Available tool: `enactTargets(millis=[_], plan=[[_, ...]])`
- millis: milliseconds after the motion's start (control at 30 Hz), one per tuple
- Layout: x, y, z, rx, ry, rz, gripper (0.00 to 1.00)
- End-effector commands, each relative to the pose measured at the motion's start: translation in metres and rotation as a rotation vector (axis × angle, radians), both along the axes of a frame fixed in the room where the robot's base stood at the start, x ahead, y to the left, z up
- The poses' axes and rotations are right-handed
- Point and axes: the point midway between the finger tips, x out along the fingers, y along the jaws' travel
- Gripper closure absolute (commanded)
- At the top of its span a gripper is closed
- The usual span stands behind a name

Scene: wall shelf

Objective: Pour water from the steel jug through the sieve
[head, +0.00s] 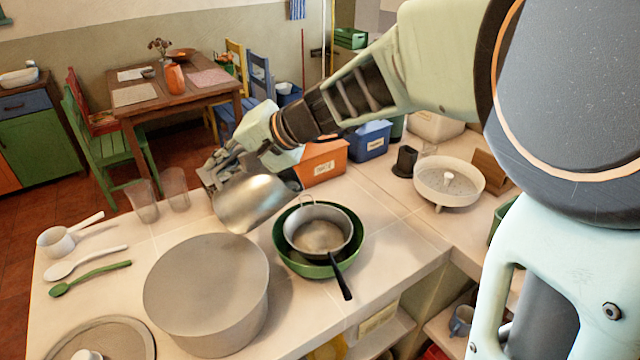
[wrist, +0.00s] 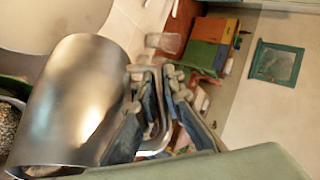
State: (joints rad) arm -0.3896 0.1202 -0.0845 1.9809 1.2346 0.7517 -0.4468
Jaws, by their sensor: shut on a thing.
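The steel jug (head: 252,205) is tipped far over in the air, left of and above the green bowl (head: 279,249). My gripper (head: 215,172) is shut on the jug's handle, on the side away from the bowl. In the wrist view the jug (wrist: 75,100) fills the left side, its rim at the lower left, and my gripper's fingers (wrist: 152,88) close around the handle. The sieve (head: 318,232), a round steel pan shape with a black handle pointing to the front right, sits in the green bowl. No water stream shows, and the jug's inside is hidden.
A large grey round drum (head: 205,290) stands left of the bowl. Two clear glasses (head: 174,188) stand behind it. An orange bin (head: 322,165) and a blue bin (head: 370,140) stand behind the bowl. A white strainer dish (head: 448,185) is at right. Counter right of the bowl is clear.

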Motion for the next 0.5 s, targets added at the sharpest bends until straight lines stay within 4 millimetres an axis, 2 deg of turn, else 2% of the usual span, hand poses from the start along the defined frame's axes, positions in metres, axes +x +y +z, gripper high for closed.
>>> enactTargets(millis=[33, 333, 500], plan=[[-0.002, 0.007, 0.015, -0.046, -0.010, 0.008, 1.00], [-0.004, 0.021, -0.001, -0.264, -0.034, 0.008, 1.00], [-0.003, 0.024, -0.014, -0.305, -0.040, 0.001, 1.00]])
